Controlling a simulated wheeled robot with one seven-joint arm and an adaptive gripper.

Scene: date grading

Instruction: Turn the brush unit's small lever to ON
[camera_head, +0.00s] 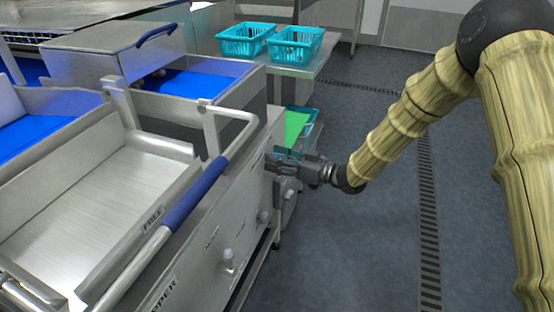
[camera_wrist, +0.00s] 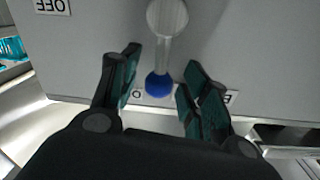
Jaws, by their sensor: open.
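In the wrist view, a small lever with a pale round pivot, a metal stem and a blue knob (camera_wrist: 158,86) stands out from a grey panel (camera_wrist: 245,40). My gripper (camera_wrist: 162,65) is open, with one dark-green-padded finger on each side of the stem and knob. Gaps show on both sides. The stem points down the picture. An upside-down OFF label (camera_wrist: 52,6) is at the upper left. Labels beside the knob are partly hidden by the fingers. In the head view my gripper (camera_head: 277,164) is at the far end of the machine's side panel; the lever cannot be made out there.
A handle with a blue grip (camera_head: 194,194) runs along the near side of a metal hopper tray (camera_head: 95,205). A pale knob (camera_head: 229,262) sticks out of the side panel. Teal baskets (camera_head: 245,41) stand on a table behind. The floor (camera_head: 345,235) to the right is clear.

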